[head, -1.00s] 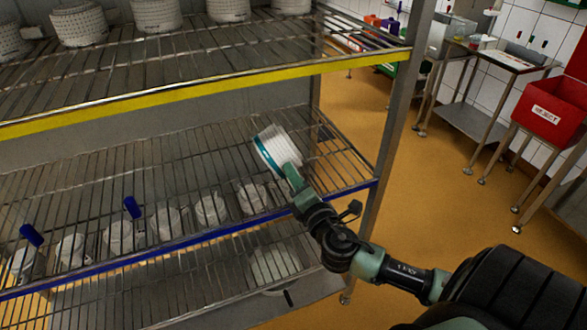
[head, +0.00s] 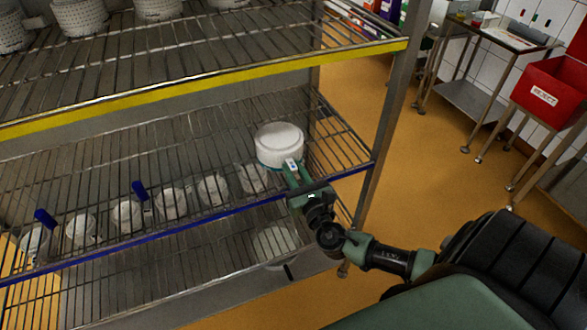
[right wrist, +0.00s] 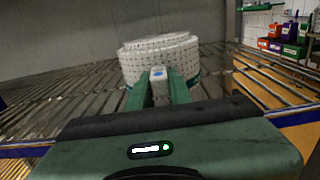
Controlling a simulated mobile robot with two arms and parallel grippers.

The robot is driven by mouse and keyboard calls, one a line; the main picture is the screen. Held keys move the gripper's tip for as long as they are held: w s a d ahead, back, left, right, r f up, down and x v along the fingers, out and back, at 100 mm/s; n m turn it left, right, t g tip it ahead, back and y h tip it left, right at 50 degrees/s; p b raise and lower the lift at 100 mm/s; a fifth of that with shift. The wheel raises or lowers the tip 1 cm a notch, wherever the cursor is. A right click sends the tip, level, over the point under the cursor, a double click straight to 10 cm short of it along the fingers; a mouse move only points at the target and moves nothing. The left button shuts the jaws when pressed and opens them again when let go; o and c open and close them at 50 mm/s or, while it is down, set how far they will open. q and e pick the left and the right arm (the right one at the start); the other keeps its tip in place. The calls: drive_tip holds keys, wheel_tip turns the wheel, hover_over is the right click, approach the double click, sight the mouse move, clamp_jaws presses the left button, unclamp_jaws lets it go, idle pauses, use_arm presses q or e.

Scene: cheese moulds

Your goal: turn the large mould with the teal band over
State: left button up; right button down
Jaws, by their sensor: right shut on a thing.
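The large white mould (head: 279,140) is level at the right end of the blue-edged wire shelf (head: 190,150). Its closed white top faces up and the teal band (head: 268,164) shows low on its side. My right gripper (head: 292,168) is at its near side, shut on a small pale tab there. In the right wrist view the mould (right wrist: 160,58) shows a dotted white wall, and the fingers (right wrist: 158,85) close around the tab with a blue mark. I cannot tell whether the mould touches the wires. My left gripper is not in view.
The yellow-edged shelf (head: 220,75) above holds dotted moulds (head: 80,18). A steel post (head: 388,120) stands right. A red reject bin (head: 550,98) is farther right.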

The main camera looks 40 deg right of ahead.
drive_tip(key=shift+r, duration=0.1)
drive_tip(key=c, duration=1.2)
unclamp_jaws()
drive_tip(key=shift+s+a, duration=0.1)
drive_tip(key=shift+s, duration=0.35)
drive_tip(key=shift+p+v, duration=0.35)
drive_tip(key=shift+v, duration=2.7)
wheel_tip(320, 180, up, 6)
drive_tip(key=p, duration=0.5)
drive_tip(key=shift+p, duration=0.3)
